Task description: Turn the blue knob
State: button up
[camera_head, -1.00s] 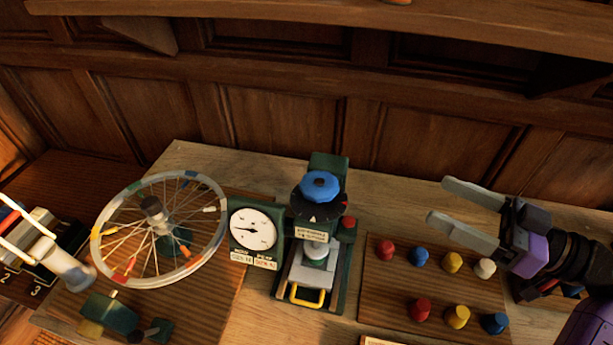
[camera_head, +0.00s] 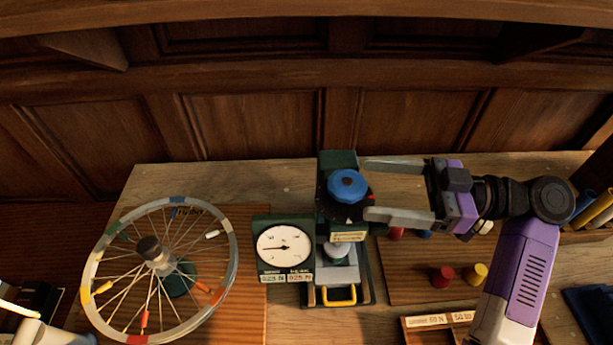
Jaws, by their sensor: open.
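The blue knob (camera_head: 347,186) sits on top of a dark green press-like device (camera_head: 335,165), above a black dial disc with a small red mark. My gripper (camera_head: 368,190) reaches in from the right with its two grey fingers apart. One fingertip is behind the knob's right side and the other is in front of it. In the picture the tips end close to the knob's right edge; I cannot tell whether they touch it or how their heights compare. Nothing is held between the fingers.
A white gauge (camera_head: 284,247) stands left of the device's column. A spoked wheel (camera_head: 160,270) lies further left. A wooden board (camera_head: 410,285) with coloured pegs is on the right, partly hidden by my arm. A panelled wall is behind.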

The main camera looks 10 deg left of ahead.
aim_at(332, 180)
jog(key=a+p, duration=0.1)
jog(key=a, duration=0.1)
jog(key=a+p, duration=0.1)
jog(key=a, duration=0.3)
jog(key=shift+s+a+r+p, duration=0.1)
jog(key=shift+s+a+p, duration=0.25)
jog(key=shift+s+p, duration=0.05)
jog(key=shift+a, duration=0.5)
jog(key=c, duration=1.4)
